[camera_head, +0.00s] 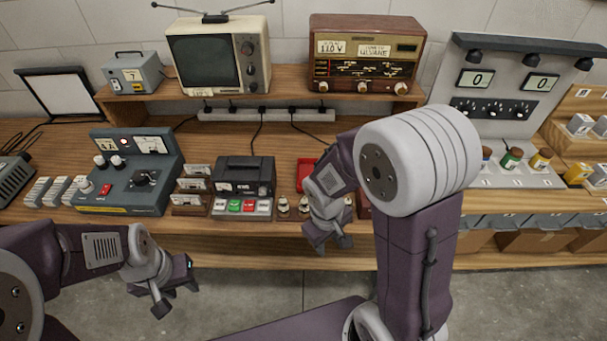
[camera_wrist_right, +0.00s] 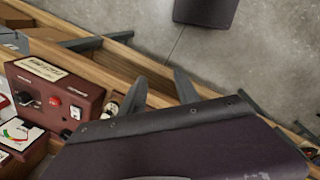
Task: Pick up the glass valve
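Several small pale pieces with dark parts, which may be glass valves, stand in a row at the bench's front edge; one (camera_head: 283,205) is left of my right gripper. They are too small to tell for certain. My right gripper (camera_head: 328,243) hangs just in front of the bench edge, beside this row, and partly hides it. In the right wrist view its two fingers (camera_wrist_right: 160,88) are apart with nothing between them. A small pale round piece (camera_wrist_right: 112,108) shows beside the left finger. My left gripper (camera_head: 174,296) is open and empty, low in front of the bench.
A dark red box (camera_wrist_right: 58,92) with a knob and red button stands near my right gripper. Coloured bottles (camera_head: 511,157) stand at the right. The floor in front is clear.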

